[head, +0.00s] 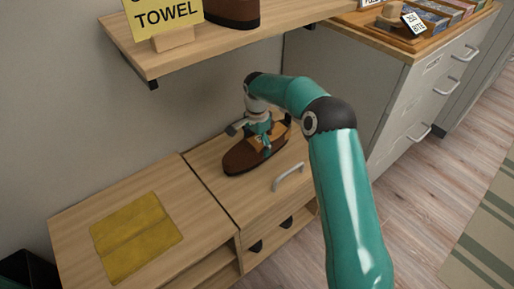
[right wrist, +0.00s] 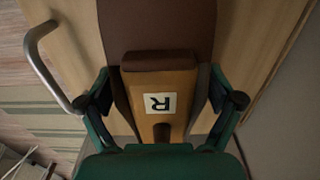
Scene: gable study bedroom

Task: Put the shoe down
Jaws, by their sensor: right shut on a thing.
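A brown shoe (head: 241,157) is at the low wooden cabinet top (head: 206,160), below the wall shelf. I cannot tell whether its sole touches the wood. My right gripper (head: 264,146) reaches down onto the shoe and is shut on it. In the right wrist view the shoe (right wrist: 160,62) lies between the two fingers of my right gripper (right wrist: 160,100), with a white label marked R on its tan part. My left gripper is not in view.
A yellow cloth (head: 135,236) lies flat on the cabinet's left part. The wall shelf (head: 165,63) above holds another brown shoe (head: 232,12) and a yellow TOWEL sign (head: 166,14). A metal handle (head: 288,177) sits near the front edge. A grey drawer unit (head: 420,95) stands at right.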

